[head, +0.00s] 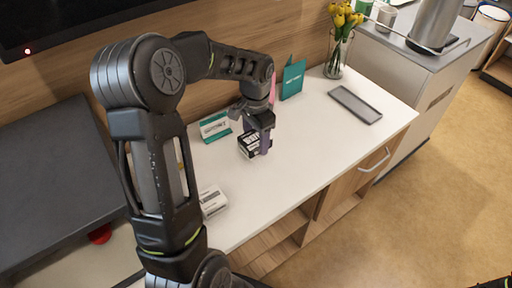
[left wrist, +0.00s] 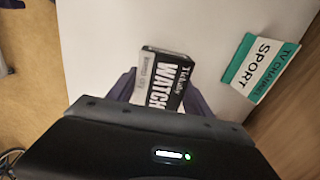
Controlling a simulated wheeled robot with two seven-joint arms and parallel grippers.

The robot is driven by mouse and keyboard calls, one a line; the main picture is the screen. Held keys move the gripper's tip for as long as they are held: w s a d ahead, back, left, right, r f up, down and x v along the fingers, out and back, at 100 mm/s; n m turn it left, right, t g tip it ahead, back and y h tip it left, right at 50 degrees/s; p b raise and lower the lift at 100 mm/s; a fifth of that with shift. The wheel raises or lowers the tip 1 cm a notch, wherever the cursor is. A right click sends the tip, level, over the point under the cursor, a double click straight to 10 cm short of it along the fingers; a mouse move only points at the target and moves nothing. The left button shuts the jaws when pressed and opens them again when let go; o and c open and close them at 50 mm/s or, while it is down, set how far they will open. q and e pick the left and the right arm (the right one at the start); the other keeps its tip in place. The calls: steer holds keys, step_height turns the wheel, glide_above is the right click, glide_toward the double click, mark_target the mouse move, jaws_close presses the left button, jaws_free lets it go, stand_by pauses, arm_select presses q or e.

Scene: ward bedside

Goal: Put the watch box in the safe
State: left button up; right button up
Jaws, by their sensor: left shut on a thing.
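The watch box (head: 246,148) is a small black box with white lettering, over the white bedside top. In the left wrist view, the watch box (left wrist: 166,76) shows the word "WATCH" and a white end label. My left gripper (head: 259,141) points down and is shut on it; in the wrist view, the gripper's dark fingers (left wrist: 160,94) lie on either side of the box. I cannot tell whether the box touches the top. I cannot make out a safe for certain. My right gripper is not in view.
A white box (head: 212,202) lies nearer. A teal card (head: 292,80), grey tray (head: 355,104) and tulip vase (head: 335,58) are farther along. The top's front middle is clear.

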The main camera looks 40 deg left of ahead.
mark_target(256, 137)
arm_select(q)
steer(key=shift+f, duration=0.2)
steer(key=shift+f, duration=1.9)
steer(key=shift+f, duration=0.1)
steer(key=o, duration=1.5)
step_height(256, 137, up, 12)
steer(key=shift+r, duration=0.15)
